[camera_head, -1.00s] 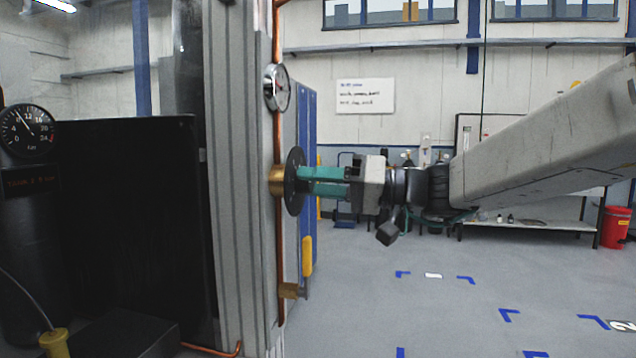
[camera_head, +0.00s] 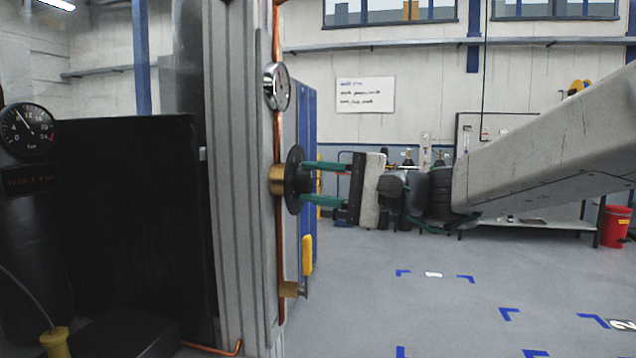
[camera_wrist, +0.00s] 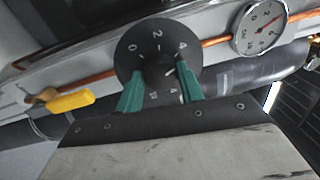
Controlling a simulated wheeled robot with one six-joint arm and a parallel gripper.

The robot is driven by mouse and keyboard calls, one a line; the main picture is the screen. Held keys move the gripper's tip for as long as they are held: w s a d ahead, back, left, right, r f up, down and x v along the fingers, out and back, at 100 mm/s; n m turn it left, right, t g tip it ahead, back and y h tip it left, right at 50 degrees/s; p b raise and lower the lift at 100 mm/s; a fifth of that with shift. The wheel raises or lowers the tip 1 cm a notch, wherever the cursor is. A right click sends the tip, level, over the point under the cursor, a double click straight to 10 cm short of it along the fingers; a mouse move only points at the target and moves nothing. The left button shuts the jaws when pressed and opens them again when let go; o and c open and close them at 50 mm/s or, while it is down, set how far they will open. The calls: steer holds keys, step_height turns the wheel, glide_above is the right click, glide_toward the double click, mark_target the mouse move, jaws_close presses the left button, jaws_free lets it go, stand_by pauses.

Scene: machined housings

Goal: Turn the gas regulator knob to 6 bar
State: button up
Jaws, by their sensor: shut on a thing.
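The gas regulator knob is a black hub (camera_wrist: 158,68) at the centre of a round black numbered dial plate (camera_wrist: 140,40); the plate shows edge-on in the head view (camera_head: 293,180). My gripper (camera_head: 312,182) reaches it from the right, with one green finger above the other. In the wrist view my gripper (camera_wrist: 160,80) is shut on the knob, a finger on each side. Marks 0, 2 and 4 read along the plate's top; the fingers hide part of the scale. I cannot tell the knob's exact setting. A small round gauge (camera_head: 277,88) with a red needle (camera_wrist: 266,24) sits on the pipe.
The copper pipe (camera_head: 281,235) runs vertically beside a grey post (camera_head: 240,200). A yellow valve handle (camera_head: 307,255) is below the knob and also shows in the wrist view (camera_wrist: 70,102). A larger black gauge (camera_head: 28,130) is at far left. The floor at right is open.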

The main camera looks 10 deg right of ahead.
steer(key=m, duration=0.5)
steer(key=shift+t, duration=0.3)
steer(key=m, duration=0.5)
steer(key=shift+t+h, duration=0.3)
steer(key=o, duration=1)
steer(key=v, duration=0.8)
